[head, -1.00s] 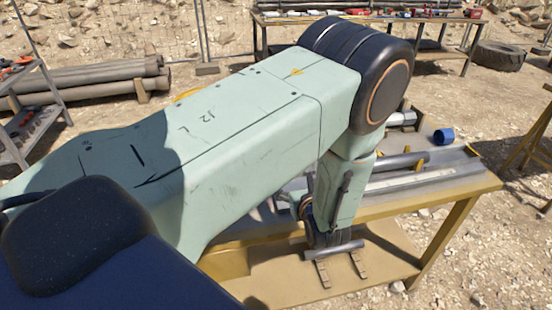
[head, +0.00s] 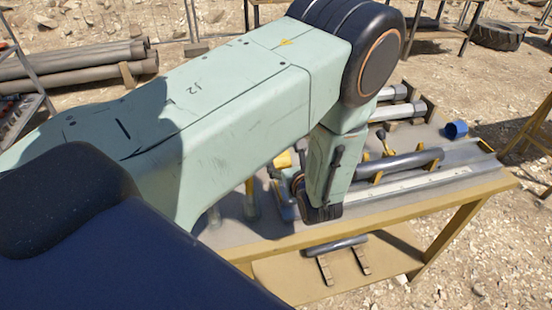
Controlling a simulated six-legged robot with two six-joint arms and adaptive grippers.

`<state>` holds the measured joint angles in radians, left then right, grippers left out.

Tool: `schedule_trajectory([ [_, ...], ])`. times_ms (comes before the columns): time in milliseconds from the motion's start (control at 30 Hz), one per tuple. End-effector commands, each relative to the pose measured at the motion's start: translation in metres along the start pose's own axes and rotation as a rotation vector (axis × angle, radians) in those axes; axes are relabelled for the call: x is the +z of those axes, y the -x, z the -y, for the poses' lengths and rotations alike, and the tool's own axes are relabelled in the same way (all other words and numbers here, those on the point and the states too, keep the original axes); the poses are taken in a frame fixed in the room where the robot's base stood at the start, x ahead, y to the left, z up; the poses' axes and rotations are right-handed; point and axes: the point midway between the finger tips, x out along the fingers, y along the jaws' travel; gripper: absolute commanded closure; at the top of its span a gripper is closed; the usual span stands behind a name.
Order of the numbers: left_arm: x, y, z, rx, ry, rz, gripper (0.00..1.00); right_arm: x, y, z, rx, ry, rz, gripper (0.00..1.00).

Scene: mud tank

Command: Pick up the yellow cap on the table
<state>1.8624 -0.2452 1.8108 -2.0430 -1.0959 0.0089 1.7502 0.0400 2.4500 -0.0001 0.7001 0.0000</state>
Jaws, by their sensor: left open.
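A yellow piece (head: 283,160) shows on the workbench (head: 385,213) just left of my left forearm, partly hidden by my arm. It may be the yellow cap, but I cannot tell for sure. My left arm crosses the view and bends down over the bench. My left gripper (head: 319,213) is at its lower end, near the bench's front edge. It is open; its fingers are mostly hidden, and I see nothing held. My right gripper is out of view.
A blue ring-shaped cap (head: 456,129) stands at the bench's back right. A dark pipe (head: 405,162) lies on yellow supports beside my forearm. Another pipe (head: 336,245) lies on the lower shelf (head: 295,278). Grey pipes (head: 75,70) are stacked at the left.

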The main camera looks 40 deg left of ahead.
Motion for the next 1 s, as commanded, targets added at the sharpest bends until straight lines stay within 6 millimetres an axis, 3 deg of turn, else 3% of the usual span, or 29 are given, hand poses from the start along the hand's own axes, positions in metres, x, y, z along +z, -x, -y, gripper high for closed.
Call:
schedule_trajectory([
  [367, -0.005, -0.029, -0.001, 0.001, 0.001, -0.001, 0.26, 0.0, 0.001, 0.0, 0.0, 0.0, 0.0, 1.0],
  [667, -0.007, -0.07, -0.003, 0.001, 0.001, 0.0, 0.26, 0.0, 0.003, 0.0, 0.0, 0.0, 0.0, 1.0],
  [967, -0.006, -0.076, -0.002, -0.001, -0.001, 0.0, 0.26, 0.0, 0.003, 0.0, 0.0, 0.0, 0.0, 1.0],
  [1000, -0.006, -0.076, -0.002, -0.001, -0.001, 0.0, 0.3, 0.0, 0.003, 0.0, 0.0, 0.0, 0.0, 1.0],
])
